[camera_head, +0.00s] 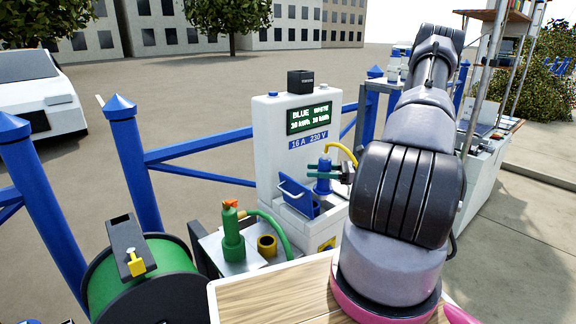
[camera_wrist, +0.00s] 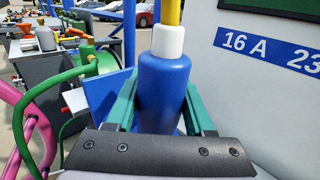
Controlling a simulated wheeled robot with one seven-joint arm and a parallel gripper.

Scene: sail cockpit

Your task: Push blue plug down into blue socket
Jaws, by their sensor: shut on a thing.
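The blue plug (camera_head: 323,174), with a white collar and a yellow cable (camera_head: 342,149), stands upright in front of the white power pedestal (camera_head: 268,140). My gripper (camera_head: 318,172) is shut on the plug, one green finger on each side. In the wrist view the blue plug (camera_wrist: 164,92) stands between the green fingers. A blue socket lid (camera_head: 297,196) stands open at the left of the plug; it also shows in the wrist view (camera_wrist: 103,98). The socket's opening is hidden below the plug, and I cannot tell how deep the plug sits.
A green hose reel (camera_head: 140,276) is at the lower left. Blue railings (camera_head: 200,145) run behind. A wooden tabletop (camera_head: 270,300) is in front.

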